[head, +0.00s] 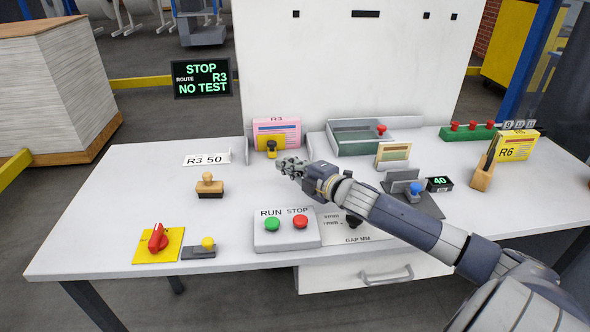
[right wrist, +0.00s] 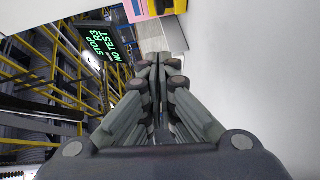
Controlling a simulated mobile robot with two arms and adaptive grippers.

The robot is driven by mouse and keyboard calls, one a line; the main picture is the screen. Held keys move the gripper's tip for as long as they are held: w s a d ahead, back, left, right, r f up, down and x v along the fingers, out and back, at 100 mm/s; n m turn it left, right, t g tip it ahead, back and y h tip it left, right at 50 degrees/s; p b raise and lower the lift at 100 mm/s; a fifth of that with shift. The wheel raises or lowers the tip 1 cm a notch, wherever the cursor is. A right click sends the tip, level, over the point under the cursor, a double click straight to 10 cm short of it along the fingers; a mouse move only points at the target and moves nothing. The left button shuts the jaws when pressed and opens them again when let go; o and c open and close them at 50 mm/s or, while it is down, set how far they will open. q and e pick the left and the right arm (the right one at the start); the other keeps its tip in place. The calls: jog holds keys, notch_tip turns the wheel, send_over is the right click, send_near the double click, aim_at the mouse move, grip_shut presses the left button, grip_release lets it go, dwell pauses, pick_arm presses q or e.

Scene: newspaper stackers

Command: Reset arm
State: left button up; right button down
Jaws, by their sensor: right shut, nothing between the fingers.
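My right arm comes in from the lower right in the head view. Its gripper (head: 282,163) hangs over the middle of the white table, above the run/stop box and in front of the pink and yellow R3 item (head: 277,131). In the right wrist view the fingers of the right gripper (right wrist: 158,62) are together with nothing between them. My left gripper does not show in either view.
The table (head: 130,200) holds a wooden stamp (head: 209,186), a red switch on a yellow plate (head: 158,240), a RUN/STOP button box (head: 286,229) and a green tray (head: 360,137). A sign (head: 202,79) reads STOP R3 NO TEST. The table's left part has free room.

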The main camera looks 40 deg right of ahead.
jog(key=shift+s+d, duration=0.15)
jog(key=shift+s, duration=0.6)
jog(key=shift+s+r, duration=0.15)
jog(key=shift+s, duration=0.3)
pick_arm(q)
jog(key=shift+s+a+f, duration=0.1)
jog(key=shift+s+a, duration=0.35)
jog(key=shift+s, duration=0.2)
